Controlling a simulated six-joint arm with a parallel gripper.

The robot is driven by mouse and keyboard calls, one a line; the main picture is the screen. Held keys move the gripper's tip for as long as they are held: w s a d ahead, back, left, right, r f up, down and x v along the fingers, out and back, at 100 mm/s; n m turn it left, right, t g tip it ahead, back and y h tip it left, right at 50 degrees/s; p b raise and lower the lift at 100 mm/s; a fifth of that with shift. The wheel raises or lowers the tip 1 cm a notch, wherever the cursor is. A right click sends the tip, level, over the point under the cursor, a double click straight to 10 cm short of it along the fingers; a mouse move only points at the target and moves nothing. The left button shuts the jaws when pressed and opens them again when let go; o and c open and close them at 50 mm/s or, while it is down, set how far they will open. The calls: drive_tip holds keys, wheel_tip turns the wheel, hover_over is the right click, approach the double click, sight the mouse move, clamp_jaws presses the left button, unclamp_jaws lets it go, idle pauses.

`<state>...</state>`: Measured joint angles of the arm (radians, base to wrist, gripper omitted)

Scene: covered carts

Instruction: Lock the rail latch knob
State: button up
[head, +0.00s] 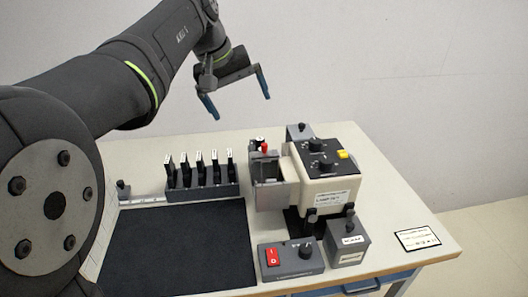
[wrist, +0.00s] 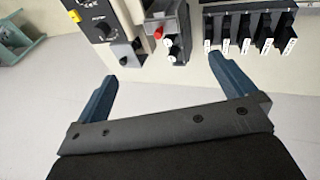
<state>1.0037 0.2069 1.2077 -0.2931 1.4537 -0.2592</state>
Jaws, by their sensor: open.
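My gripper (head: 238,105) is open and empty, high above the back of the table. Its two blue fingers also show in the wrist view (wrist: 163,70), with nothing between them. Several black knobs are in view, and I cannot tell for certain which is the rail latch knob. A small black knob (head: 122,186) stands at the left end of a pale strip. Another is on a grey block (head: 299,130) behind the lamp housing (head: 333,186); this block also shows in the wrist view (wrist: 126,54). A black knob (head: 349,211) tops a labelled grey box at the front right.
A rack (head: 203,191) with several upright dark slides stands behind a black mat (head: 175,248). A red-tipped part (head: 265,148) rises beside the lamp housing. A switch box (head: 290,262) with a red rocker is at the front edge. A label card (head: 418,239) lies right.

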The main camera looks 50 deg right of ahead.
drive_tip(key=shift+a+r, duration=0.15)
drive_tip(key=shift+r, duration=0.2)
